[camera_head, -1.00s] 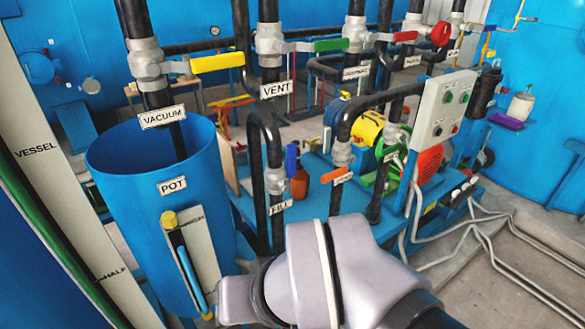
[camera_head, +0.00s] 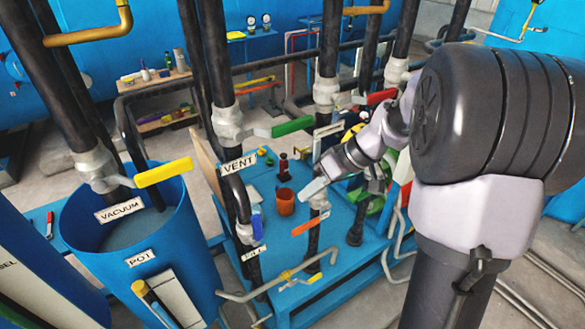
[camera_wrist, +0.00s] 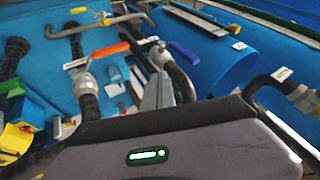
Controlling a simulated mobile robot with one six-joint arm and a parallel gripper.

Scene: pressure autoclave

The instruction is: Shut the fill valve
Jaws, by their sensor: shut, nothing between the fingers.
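The fill valve has a blue handle (camera_head: 257,223) and a grey body on a black pipe. It stands above the FILL label (camera_head: 254,252) in the head view, and the handle hangs roughly along the pipe. My gripper (camera_head: 311,191) is shut and empty, to the right of and above the blue handle, apart from it in the picture. In the wrist view my narrow grey fingers (camera_wrist: 156,95) point toward the fill valve's grey body (camera_wrist: 158,54), partly overlapping its pipe.
An orange-handled valve (camera_head: 311,226) stands just beneath my gripper, close to it. The green VENT handle (camera_head: 280,128) and yellow VACUUM handle (camera_head: 163,172) lie left. A bent pipe with a yellow handle (camera_head: 290,275) crosses the front.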

